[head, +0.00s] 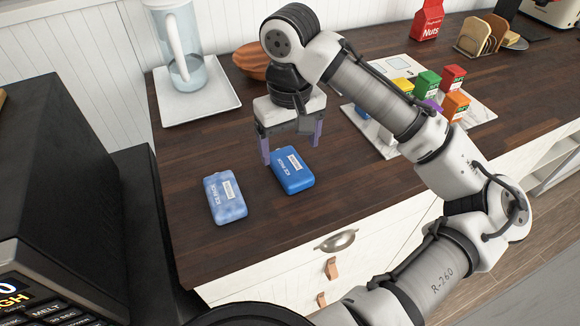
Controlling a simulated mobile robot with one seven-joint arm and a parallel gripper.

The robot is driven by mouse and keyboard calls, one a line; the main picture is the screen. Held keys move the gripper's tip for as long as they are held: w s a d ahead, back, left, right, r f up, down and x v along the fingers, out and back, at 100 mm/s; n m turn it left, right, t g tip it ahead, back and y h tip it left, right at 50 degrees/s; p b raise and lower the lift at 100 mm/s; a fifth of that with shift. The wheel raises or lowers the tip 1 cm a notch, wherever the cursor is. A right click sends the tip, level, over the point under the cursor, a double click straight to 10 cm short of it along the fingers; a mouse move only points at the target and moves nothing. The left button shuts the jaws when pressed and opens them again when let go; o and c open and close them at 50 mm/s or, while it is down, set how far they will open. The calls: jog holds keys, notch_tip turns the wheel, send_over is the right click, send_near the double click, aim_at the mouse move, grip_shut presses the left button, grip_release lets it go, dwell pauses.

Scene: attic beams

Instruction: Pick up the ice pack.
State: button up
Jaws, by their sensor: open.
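A bright blue ice pack (292,170) with a white label lies flat on the dark wooden counter. A second, paler frosty blue ice pack (225,198), also labelled, lies to its left and a little nearer the counter's front edge. My gripper (290,150) points down with its jaws open and its two purple fingers apart. It is at the back of the bright blue ice pack, one finger to the left of the pack and the other behind its right side. I cannot tell whether the fingers touch the pack. Nothing is held.
A water pitcher (181,45) stands on a white tray (203,108) at back left, with a wooden bowl (251,62) beside it. Several coloured boxes (428,83) stand on a white board, partly behind my arm. A black appliance (52,190) is at left.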

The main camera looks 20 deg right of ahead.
aim_at(290, 164)
jog(key=shift+f+p, duration=0.35)
jog(key=shift+f, duration=2.4)
jog(key=c, duration=1.2)
jog(key=shift+r, duration=0.15)
